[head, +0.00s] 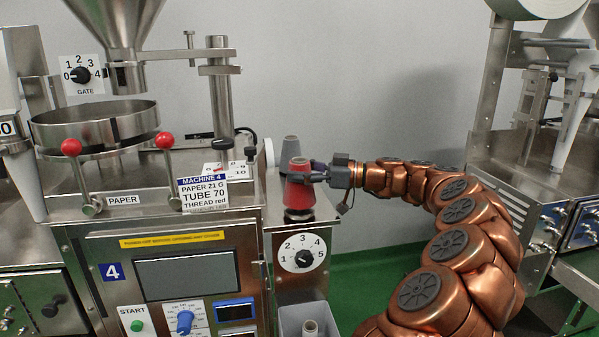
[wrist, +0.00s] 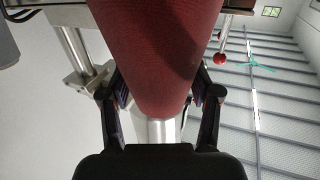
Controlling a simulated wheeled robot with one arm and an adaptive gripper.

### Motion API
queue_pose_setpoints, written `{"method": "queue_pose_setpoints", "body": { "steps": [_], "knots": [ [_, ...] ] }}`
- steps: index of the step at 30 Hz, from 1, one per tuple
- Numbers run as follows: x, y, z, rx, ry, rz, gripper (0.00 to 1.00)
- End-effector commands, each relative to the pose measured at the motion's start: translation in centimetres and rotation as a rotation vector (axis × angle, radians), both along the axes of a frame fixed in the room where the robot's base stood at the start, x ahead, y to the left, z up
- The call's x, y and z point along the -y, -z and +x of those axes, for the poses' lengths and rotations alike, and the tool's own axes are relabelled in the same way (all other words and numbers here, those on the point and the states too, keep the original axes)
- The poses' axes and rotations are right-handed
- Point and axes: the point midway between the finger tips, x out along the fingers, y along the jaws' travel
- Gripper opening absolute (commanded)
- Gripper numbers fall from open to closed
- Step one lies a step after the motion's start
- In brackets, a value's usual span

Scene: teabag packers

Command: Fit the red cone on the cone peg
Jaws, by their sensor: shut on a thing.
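The red cone (head: 300,185) is upright above the small side stand of machine 4 in the head view. My gripper (head: 312,175) comes in from the right and is shut on the cone's upper part. In the wrist view the red cone (wrist: 155,50) fills the top middle, between the two fingers of my gripper (wrist: 160,105). A dark round base (head: 298,214) shows right under the cone. The cone peg is not clearly visible; I cannot tell whether the cone rests fully on the base.
A grey cone (head: 290,152) stands just behind the red cone. The dial (head: 303,253) is on the stand's front, above a grey bin (head: 309,318) holding a spool. Machine 4's label card (head: 203,194) reads "THREAD red". Another machine (head: 550,150) stands at the right.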

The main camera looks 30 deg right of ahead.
Motion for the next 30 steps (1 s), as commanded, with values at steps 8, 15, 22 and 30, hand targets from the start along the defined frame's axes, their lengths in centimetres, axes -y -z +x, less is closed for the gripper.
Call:
{"method": "queue_pose_setpoints", "body": {
  "steps": [8, 15, 22, 30],
  "knots": [
    [0.0, 0.5, 0.0, 0.001, 0.000, 0.000, 0.14],
    [0.0, 0.9, 0.0, 0.001, -0.001, 0.001, 0.14],
    [-0.1, 0.5, 0.0, 0.001, -0.001, 0.001, 0.14],
    [-0.1, -0.4, 0.0, 0.001, -0.001, 0.000, 0.14]
  ]
}}
